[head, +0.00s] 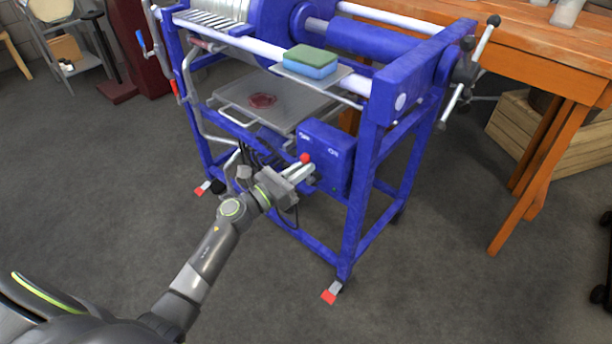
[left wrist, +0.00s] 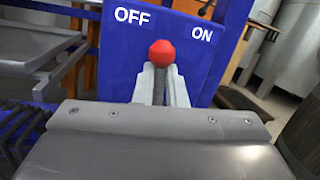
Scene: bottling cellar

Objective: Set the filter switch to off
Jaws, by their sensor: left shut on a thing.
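The filter switch is a blue box (head: 327,158) on the side of a blue filter machine, marked OFF at left and ON at right. Its lever ends in a red ball knob (head: 305,158). In the left wrist view the knob (left wrist: 162,53) shows below and between the two labels; I cannot tell which position the lever is in. My left gripper (head: 301,171) is in front of the box, its fingers shut on the lever just under the knob. In the left wrist view the fingers (left wrist: 161,88) stand on either side of the lever. My right gripper is out of view.
A grey drip tray (head: 290,112) with a dark red stain juts out beside the box. A green and blue sponge (head: 310,62) lies on a small plate above. A wooden table (head: 545,50) and a crate (head: 500,125) stand at right. The floor in front is clear.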

